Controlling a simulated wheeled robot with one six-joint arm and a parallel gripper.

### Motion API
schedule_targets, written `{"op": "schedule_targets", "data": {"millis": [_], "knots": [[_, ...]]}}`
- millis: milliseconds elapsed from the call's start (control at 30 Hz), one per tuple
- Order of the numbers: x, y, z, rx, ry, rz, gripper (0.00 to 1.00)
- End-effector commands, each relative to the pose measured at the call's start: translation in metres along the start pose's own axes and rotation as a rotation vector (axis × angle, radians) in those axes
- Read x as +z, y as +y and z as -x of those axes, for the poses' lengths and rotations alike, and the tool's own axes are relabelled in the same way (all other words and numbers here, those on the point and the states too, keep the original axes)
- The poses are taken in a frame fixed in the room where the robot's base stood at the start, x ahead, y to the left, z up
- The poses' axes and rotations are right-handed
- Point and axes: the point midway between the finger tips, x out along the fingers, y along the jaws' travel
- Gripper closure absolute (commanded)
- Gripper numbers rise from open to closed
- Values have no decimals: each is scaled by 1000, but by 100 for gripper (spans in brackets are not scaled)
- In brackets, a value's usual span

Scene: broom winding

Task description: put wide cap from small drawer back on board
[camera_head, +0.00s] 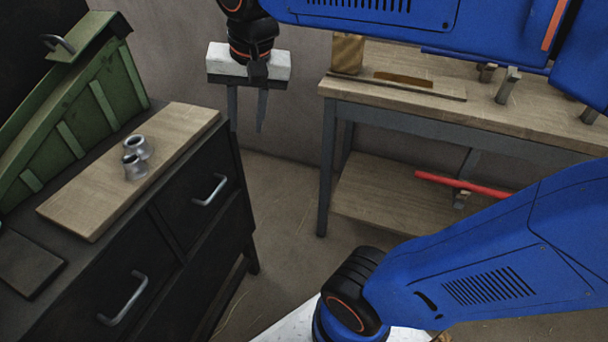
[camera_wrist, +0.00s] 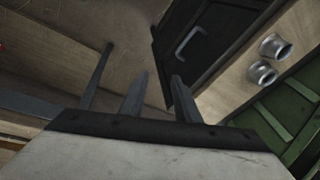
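Two grey metal caps (camera_head: 134,165) (camera_head: 138,147) stand close together on the wooden board (camera_head: 75,205) on top of the dark cabinet. They also show in the wrist view (camera_wrist: 262,73) (camera_wrist: 275,46). I cannot tell which is the wide one. The cabinet's smaller-looking right drawer (camera_head: 205,210) has a metal handle and looks shut, so its inside is hidden. The left drawer (camera_head: 85,318) also looks shut. My gripper (camera_head: 247,122) is in the air beyond the cabinet's right end, pointing down. Its fingers are apart with nothing visible between them.
A green slatted container (camera_head: 75,130) stands on the cabinet behind the board. A dark flat piece (camera_head: 28,265) lies at its left. A wooden workbench (camera_head: 400,105) stands at right, with a red bar (camera_head: 460,184) above its lower shelf. Floor between them is open.

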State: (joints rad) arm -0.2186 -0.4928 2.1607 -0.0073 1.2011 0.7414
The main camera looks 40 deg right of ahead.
Motion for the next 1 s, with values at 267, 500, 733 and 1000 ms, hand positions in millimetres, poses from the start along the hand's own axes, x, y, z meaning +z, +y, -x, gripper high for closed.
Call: {"op": "schedule_targets", "data": {"millis": [267, 500, 733, 1000], "knots": [[45, 89, -51, -8, 100, 331, 71], [70, 123, -81, 9, 150, 507, 71], [73, 128, -86, 13, 157, 536, 71], [73, 127, -85, 12, 157, 535, 71]]}}
